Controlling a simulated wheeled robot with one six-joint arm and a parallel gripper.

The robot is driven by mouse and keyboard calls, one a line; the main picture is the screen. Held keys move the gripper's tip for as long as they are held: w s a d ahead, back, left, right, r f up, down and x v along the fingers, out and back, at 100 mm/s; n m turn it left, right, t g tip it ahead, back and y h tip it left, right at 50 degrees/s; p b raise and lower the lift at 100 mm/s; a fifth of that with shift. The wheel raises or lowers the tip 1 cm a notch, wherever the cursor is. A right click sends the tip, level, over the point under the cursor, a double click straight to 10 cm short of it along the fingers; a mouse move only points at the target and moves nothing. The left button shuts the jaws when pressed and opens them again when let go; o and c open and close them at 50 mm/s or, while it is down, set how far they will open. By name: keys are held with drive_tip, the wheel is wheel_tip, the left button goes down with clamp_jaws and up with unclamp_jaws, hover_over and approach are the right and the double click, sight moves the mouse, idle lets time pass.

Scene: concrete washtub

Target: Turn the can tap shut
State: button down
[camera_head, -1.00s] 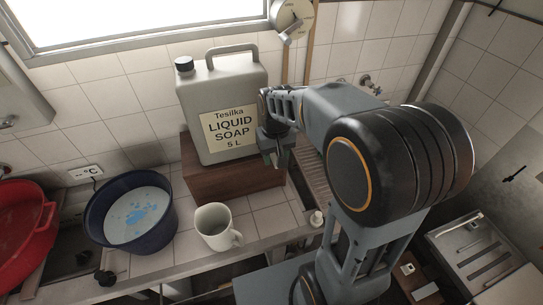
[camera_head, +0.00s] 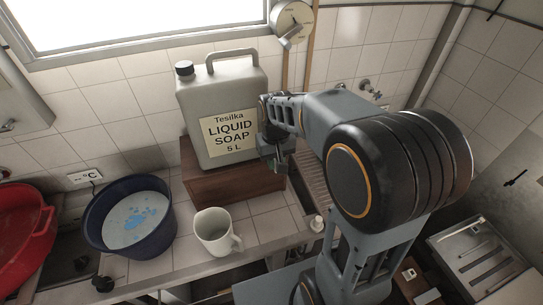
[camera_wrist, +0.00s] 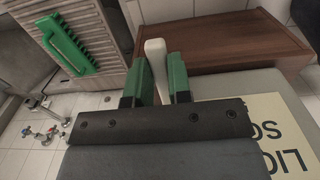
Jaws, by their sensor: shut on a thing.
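The grey soap can (camera_head: 205,95), labelled liquid soap, stands upright on a brown wooden block (camera_head: 225,188) in the head view. Part of its label side also shows in the wrist view (camera_wrist: 245,85). My gripper (camera_head: 279,165) is at the can's right side, low, just above the block's right end. In the wrist view my gripper (camera_wrist: 163,72) has its green fingers on either side of a pale, rounded lever (camera_wrist: 154,48), apparently the can tap's handle, and is shut on it. The tap's body is hidden behind the fingers and wrist.
A white mug (camera_head: 211,228) stands on the tiled counter in front of the block. Left of it are a dark blue basin (camera_head: 103,240) with water and a red basin (camera_head: 12,235). A green brush (camera_wrist: 68,42) lies on a ribbed board in the wrist view.

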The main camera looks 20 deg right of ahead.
drive_tip(key=c, duration=1)
unclamp_jaws()
drive_tip(key=shift+c, duration=0.2)
drive_tip(key=shift+r, duration=0.1)
drive_tip(key=shift+r+p, duration=2.45)
drive_tip(key=shift+r, duration=1)
drive_tip(key=shift+w, duration=0.1)
drive_tip(key=shift+s+f+t+b, duration=0.3)
drive_tip(key=shift+s+f, duration=0.45)
drive_tip(key=shift+s, duration=0.3)
drive_tip(key=s+t+b, duration=0.4)
drive_tip(key=s, duration=0.5)
drive_tip(key=shift+s+r, duration=0.15)
drive_tip(key=shift+r, duration=0.25)
